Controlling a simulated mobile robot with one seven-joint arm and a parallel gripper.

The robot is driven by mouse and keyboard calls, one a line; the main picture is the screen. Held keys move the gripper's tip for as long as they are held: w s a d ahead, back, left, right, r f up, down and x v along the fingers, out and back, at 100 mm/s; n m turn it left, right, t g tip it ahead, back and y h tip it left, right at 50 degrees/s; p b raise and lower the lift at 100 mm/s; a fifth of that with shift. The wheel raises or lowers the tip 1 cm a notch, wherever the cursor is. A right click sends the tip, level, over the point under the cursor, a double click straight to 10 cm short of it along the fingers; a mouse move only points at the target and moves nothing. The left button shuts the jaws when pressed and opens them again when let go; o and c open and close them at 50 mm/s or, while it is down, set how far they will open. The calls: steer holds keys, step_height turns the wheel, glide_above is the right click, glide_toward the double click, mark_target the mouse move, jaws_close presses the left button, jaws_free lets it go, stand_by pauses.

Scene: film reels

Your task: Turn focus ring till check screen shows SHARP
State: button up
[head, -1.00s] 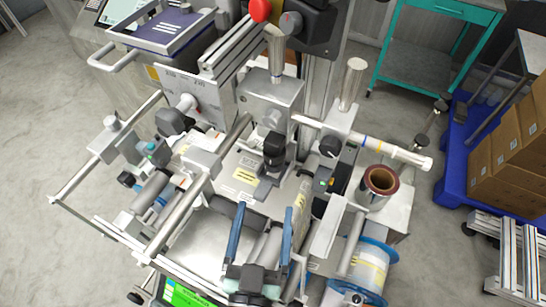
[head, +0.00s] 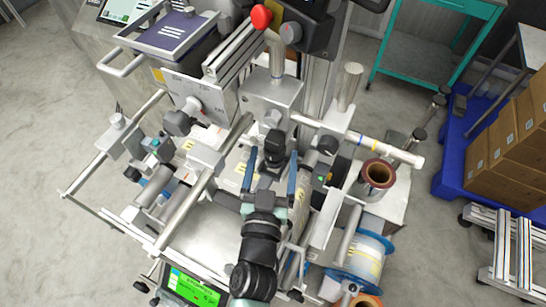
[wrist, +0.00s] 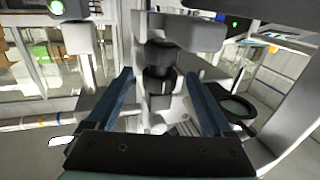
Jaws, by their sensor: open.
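The black lens unit with its ribbed focus ring (head: 274,148) stands upright at the middle of the machine. In the wrist view the dark ring (wrist: 159,57) is straight ahead, below a grey block. My gripper (head: 273,157) is open, its two blue fingers reaching to either side of the lens unit. In the wrist view the gripper (wrist: 158,74) shows a gap on both sides, and I see no contact. The check screen (head: 192,290) is lit green at the bottom edge, partly hidden by my arm; its text is too small to read.
A metal post (head: 277,60) and a red button (head: 261,16) stand behind the lens. Rails and rollers crowd the left. A brown-cored reel (head: 377,176) and a blue-flanged spool (head: 362,256) are at right. A blue pallet with boxes (head: 508,150) is farther right.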

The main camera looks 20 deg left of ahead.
jaws_close()
steer(key=b, duration=0.3)
steer(key=shift+d+f+y, duration=0.1)
steer(key=shift+f+y, duration=0.2)
steer(key=n+y+b, duration=0.1)
steer(key=b, duration=0.3)
steer(key=n+g+y+b, duration=0.1)
steer(key=b, duration=0.3)
steer(key=shift+w+d, duration=0.2)
steer(key=shift+d, duration=0.1)
steer(key=y+b, duration=0.1)
steer(key=b, duration=0.2)
steer(key=shift+d+r+n+g+b, duration=0.1)
steer(key=shift+n+g+b, duration=0.2)
steer(key=shift+n+b, duration=0.1)
steer(key=shift+w+g+y+b, duration=0.1)
steer(key=shift+g+y+b, duration=0.2)
steer(key=shift+y+b, duration=0.25)
steer(key=shift+d+r+n+g+y+b, duration=0.1)
steer(key=shift+r+n+g+y+b, duration=0.1)
steer(key=shift+n+g+y+b, duration=0.6)
jaws_free()
